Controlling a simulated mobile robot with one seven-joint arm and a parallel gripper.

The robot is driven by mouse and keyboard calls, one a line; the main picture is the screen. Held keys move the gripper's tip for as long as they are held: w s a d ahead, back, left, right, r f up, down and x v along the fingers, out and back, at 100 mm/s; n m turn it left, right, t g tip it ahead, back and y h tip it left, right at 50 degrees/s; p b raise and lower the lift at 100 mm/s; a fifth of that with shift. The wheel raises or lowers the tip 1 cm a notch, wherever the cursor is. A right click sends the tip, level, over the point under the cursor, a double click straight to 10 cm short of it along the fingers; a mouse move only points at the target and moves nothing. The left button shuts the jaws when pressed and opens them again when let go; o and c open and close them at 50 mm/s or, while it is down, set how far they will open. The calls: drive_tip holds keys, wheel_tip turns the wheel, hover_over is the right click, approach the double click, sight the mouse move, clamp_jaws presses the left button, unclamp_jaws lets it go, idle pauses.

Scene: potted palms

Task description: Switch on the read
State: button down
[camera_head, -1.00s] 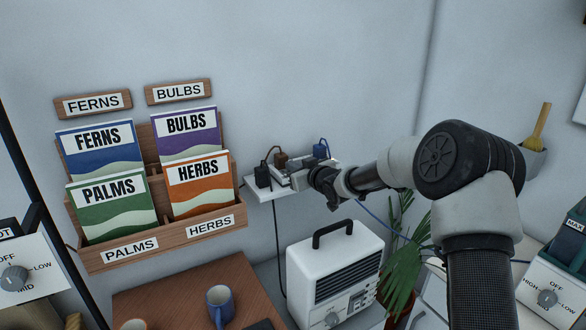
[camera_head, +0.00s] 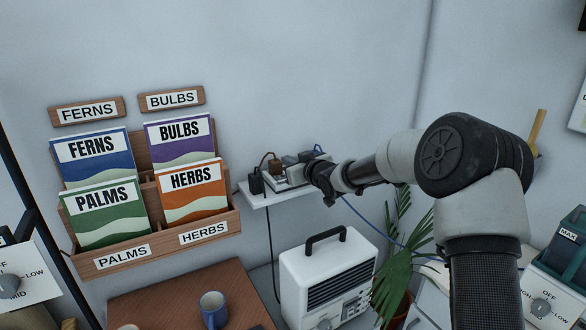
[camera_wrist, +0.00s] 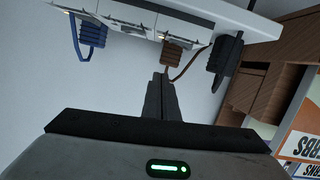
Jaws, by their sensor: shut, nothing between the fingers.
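A white power strip (camera_head: 272,182) lies on a small wall shelf (camera_head: 252,200). It carries a black plug (camera_head: 255,183), a brown plug (camera_head: 275,165) and a blue plug (camera_head: 318,150), which is partly hidden behind my gripper. The wrist view shows the strip (camera_wrist: 127,14) from close by, with the blue plug (camera_wrist: 92,38), brown plug (camera_wrist: 172,53) and black plug (camera_wrist: 226,58). My gripper (camera_wrist: 158,80) is shut and empty, its fingertips close to the brown plug. I cannot tell whether they touch anything. No switch marked as in the task line can be read.
A wooden seed-packet rack (camera_head: 100,262) hangs left of the shelf. Below stand a white heater (camera_head: 325,265) and a palm (camera_head: 395,265). A blue mug (camera_head: 213,308) is on a wooden table (camera_head: 165,290). The wall above the strip is clear.

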drive_tip(key=v, duration=0.9)
drive_tip(key=shift+d+p, duration=0.25)
drive_tip(key=shift+p, duration=0.1)
drive_tip(key=s+d+r+m+g+h, duration=0.25)
drive_tip(key=s+d+h, duration=0.25)
drive_tip(key=s+d, duration=0.45)
drive_tip(key=s+d+r+m+g+h, duration=0.15)
drive_tip(key=s+d+r+h, duration=0.35)
drive_tip(key=s, duration=0.7)
drive_tip(key=s+d+f+m+g+y, duration=0.1)
drive_tip(key=s+d+f+m+g, duration=0.1)
drive_tip(key=s, duration=0.8)
drive_tip(key=s+d+f+m+g, duration=0.1)
drive_tip(key=s+m, duration=0.1)
drive_tip(key=s, duration=0.9)
wheel_tip(320, 180, up, 16)
drive_tip(key=p, duration=1.7)
drive_tip(key=shift+s+y, duration=0.3)
